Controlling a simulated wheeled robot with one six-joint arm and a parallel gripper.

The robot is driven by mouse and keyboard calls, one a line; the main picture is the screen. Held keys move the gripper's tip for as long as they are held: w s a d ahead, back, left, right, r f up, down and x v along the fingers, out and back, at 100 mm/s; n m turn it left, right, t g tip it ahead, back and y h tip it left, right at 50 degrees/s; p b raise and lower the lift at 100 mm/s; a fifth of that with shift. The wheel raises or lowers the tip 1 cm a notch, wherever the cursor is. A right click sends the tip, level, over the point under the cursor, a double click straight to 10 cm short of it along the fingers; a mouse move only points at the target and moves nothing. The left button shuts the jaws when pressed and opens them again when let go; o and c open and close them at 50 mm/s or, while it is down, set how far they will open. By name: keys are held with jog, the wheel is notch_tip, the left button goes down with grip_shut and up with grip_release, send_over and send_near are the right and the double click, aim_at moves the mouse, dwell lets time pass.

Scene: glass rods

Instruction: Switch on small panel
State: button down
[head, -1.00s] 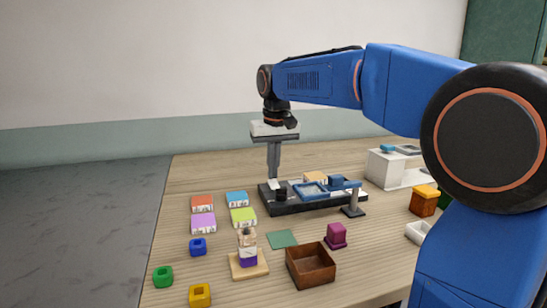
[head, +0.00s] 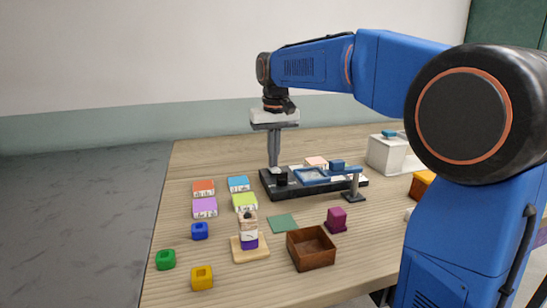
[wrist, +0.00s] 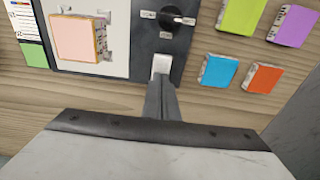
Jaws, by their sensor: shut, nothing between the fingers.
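The small dark panel (head: 272,189) lies on the table under my gripper (head: 274,165). It carries a black round knob (head: 282,180) and a small pale switch (wrist: 161,65). In the wrist view the knob (wrist: 178,17) has a pale pointer and small labels around it. My gripper (wrist: 160,92) points down, its fingers shut together and empty, with the tips at or just above the pale switch. I cannot tell whether they touch it. The fingers hide part of the switch, and its setting is unclear.
A pinkish block (wrist: 80,38) sits on the panel's white area beside the switch. A blue frame (head: 312,176) and a stand (head: 354,188) are to the right. Several coloured boxes (head: 205,207) lie at the left. A brown tray (head: 311,250) stands in front.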

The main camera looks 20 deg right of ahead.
aim_at(275, 170)
jog(key=shift+s+f, duration=0.25)
jog(key=shift+f, duration=0.05)
jog(key=shift+s+r, duration=0.1)
jog(key=shift+s, duration=0.55)
notch_tip(275, 170, up, 14)
jog(key=s, duration=0.1)
dwell(0.3)
jog(key=shift+r, duration=0.15)
jog(key=shift+w+a+t, duration=0.1)
jog(key=shift+t, duration=0.3)
jog(key=f, duration=0.4)
jog(key=w+f, duration=0.1)
jog(key=f, duration=0.4)
jog(key=w+f, duration=0.1)
jog(key=f, duration=0.3)
jog(key=shift+f, duration=0.35)
